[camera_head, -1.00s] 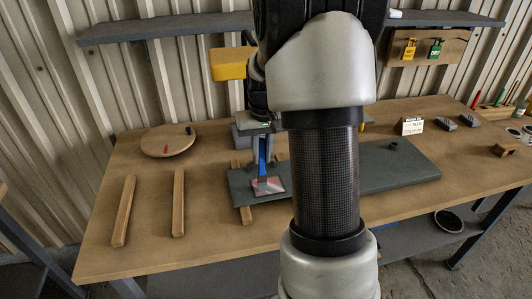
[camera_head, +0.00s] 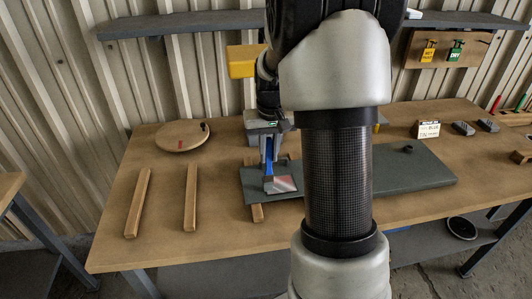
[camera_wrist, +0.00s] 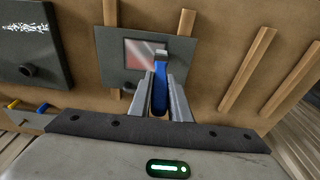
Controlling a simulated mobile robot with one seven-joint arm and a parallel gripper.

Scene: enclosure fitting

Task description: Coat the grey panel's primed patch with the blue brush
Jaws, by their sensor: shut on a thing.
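My gripper (camera_head: 270,160) is shut on the blue brush (camera_wrist: 160,92), which points down at the grey panel (camera_wrist: 182,65). In the head view the panel (camera_head: 252,186) lies on the bench, partly hidden by my arm. The primed patch (camera_head: 285,183) is a reddish rectangle with a pale grey area. The brush head is at the patch's left edge in the head view and at its right edge in the wrist view. I cannot tell whether the bristles touch. In the wrist view the patch (camera_wrist: 138,54) shows a pale diagonal streak, either coating or shine.
Another dark panel (camera_wrist: 50,35) with a knob and white marks lies beside it. Wooden strips (camera_head: 138,203) and a round board (camera_head: 182,137) lie at left. A card reading BLUE (camera_head: 428,130) and dark blocks (camera_head: 463,128) are at right. A yellow box (camera_head: 245,61) is behind.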

